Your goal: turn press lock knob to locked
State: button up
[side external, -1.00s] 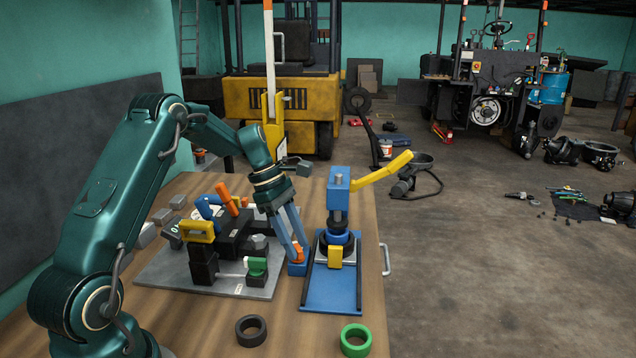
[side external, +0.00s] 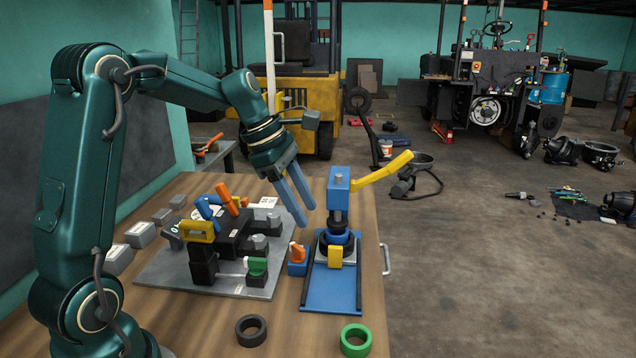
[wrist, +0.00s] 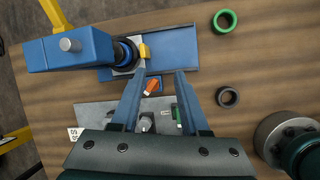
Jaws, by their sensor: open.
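The press lock knob (side external: 298,252) is a small orange handle on a blue block (side external: 297,268) beside the blue press (side external: 339,190). In the wrist view the orange knob (wrist: 152,87) lies slantwise, between and below my two fingers. My gripper (side external: 307,215) is open and empty, with its blue fingers above the knob and apart from it. In the wrist view my gripper (wrist: 160,72) spans the knob's area. The press has a yellow lever (side external: 382,172) raised to the right and a yellow block (side external: 335,257) at its front. I cannot read any locked mark.
A grey plate (side external: 225,282) with a black fixture and coloured handles lies left of the press. A black ring (side external: 251,331) and a green ring (side external: 356,340) lie at the front of the wooden table (side external: 195,335). Several grey blocks stand at the left.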

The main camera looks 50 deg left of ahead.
jog(key=s+d+r+m, duration=0.5)
jog(key=s+d+m, duration=0.1)
jog(key=d+m, duration=0.15)
jog(key=s+d+f+m+t+y, duration=0.2)
jog(key=s+d+m, duration=0.1)
jog(key=s+m, duration=0.6)
jog(key=shift+s+d+m, duration=0.3)
jog(key=shift+s+m, duration=0.05)
jog(key=shift+m, duration=1)
jog(key=shift+f, duration=0.1)
